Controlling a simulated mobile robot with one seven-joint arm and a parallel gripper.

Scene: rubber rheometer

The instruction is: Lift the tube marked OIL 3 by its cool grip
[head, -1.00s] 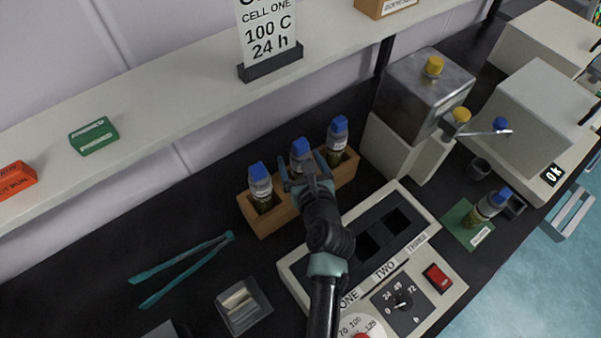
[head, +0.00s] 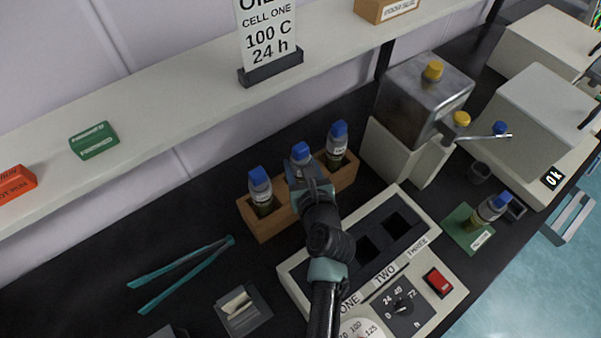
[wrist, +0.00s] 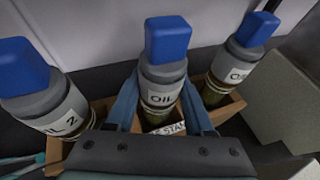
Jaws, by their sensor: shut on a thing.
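Three blue-capped tubes with grey collars stand in a wooden rack (head: 268,230). My gripper (wrist: 160,108) is shut on the middle tube (wrist: 165,70), with one blue finger on each side below the cap. The middle tube also shows in the head view (head: 301,152), upright in the rack and partly covered by my gripper (head: 305,180). Its label reads OIL; any number is hidden. The left tube (wrist: 50,100) shows "L 2" on its label. The right tube (wrist: 237,58) has a label starting with O, the rest unclear.
A heating block (head: 294,270) with wells marked ONE, TWO and THREE stands in front of the rack. A metal bath (head: 425,95) is to the right. Tongs (head: 185,272) lie left. A shelf (head: 180,115) runs behind, carrying a sign (head: 266,40) reading CELL ONE, 100 C, 24 h.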

